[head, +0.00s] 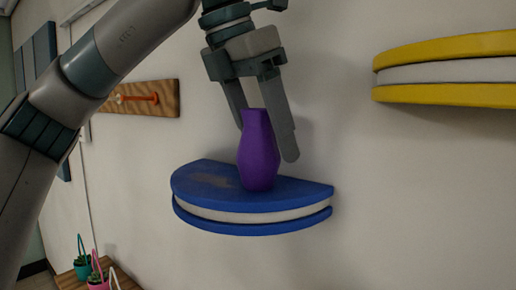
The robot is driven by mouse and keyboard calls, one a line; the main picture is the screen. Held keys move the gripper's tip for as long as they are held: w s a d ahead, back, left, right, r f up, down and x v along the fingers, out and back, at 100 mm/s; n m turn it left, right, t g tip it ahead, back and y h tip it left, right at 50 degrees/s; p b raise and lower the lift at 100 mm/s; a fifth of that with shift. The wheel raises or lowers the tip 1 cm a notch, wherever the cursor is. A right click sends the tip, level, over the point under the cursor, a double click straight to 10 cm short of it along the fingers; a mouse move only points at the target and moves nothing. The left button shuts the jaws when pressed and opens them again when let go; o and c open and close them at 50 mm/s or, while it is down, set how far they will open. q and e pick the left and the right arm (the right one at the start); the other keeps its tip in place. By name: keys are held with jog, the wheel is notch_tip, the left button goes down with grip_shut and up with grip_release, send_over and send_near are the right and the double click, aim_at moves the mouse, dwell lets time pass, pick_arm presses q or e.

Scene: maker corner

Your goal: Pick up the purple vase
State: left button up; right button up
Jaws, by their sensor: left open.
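The purple vase (259,158) stands upright on a blue half-round wall shelf (190,190) with a white band in its edge. My left gripper (266,145) comes down from above with its fingers apart. One finger is behind and to the left of the vase's neck, the other is to its right. The vase's upper part lies between the fingers. The right finger shows a small gap to the vase; I cannot tell whether the left one touches. My right gripper is not in view.
A yellow and white half-round shelf (445,72) is on the wall at the upper right. A wooden board with an orange peg (140,98) is on the wall at the left. Small teal (82,268) and pink (98,281) pots stand at the lower left. The wall right of the blue shelf is bare.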

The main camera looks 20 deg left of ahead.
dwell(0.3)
pick_arm(q)
jog(key=c, duration=1.2)
jog(key=shift+r, duration=0.15)
jog(key=shift+r+b, duration=0.3)
jog(key=shift+r, duration=0.2)
jog(key=shift+s+r+b, duration=0.1)
jog(key=shift+r+b, duration=0.4)
jog(key=shift+r, duration=3.9)
